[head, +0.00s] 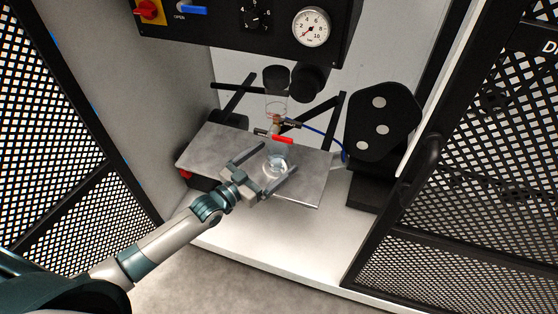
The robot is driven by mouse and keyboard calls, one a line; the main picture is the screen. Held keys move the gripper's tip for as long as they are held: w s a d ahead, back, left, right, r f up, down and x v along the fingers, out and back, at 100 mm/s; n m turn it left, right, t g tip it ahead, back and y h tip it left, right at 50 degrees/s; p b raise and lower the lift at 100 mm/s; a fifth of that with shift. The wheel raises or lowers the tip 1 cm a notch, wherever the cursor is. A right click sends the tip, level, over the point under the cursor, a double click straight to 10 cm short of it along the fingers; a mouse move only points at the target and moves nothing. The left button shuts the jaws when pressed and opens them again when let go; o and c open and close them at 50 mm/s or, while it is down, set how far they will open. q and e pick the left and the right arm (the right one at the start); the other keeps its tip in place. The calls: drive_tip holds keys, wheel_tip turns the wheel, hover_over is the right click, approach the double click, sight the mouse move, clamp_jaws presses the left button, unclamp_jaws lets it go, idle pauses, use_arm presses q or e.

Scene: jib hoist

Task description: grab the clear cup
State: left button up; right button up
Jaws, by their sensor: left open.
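The clear cup (278,163) stands on the grey metal shelf plate (308,188), below a small valve with a red lever (282,140). My left gripper (275,160) is open, with one finger to the left of the cup and the other to its right. The cup shows between the fingers. I cannot tell whether either finger touches it. My right gripper is not in view.
Above the valve is a clear cylinder (276,104) with a black cap. A blue hose (325,134) runs right from the valve. A panel with a gauge (311,27) hangs above. Black mesh doors (478,165) stand on both sides. The plate's left part is bare.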

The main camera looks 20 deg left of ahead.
sight(280, 151)
use_arm(q)
drive_tip(key=shift+x, duration=1.2)
drive_tip(key=shift+w+d, duration=0.3)
drive_tip(key=shift+w, duration=0.25)
drive_tip(key=c, duration=1.2)
drive_tip(key=shift+c, duration=0.4)
drive_tip(key=shift+r, duration=0.75)
drive_tip(key=r+b+v, duration=0.1)
drive_tip(key=r+v, duration=0.1)
drive_tip(key=v, duration=1.6)
drive_tip(key=shift+b, duration=0.35)
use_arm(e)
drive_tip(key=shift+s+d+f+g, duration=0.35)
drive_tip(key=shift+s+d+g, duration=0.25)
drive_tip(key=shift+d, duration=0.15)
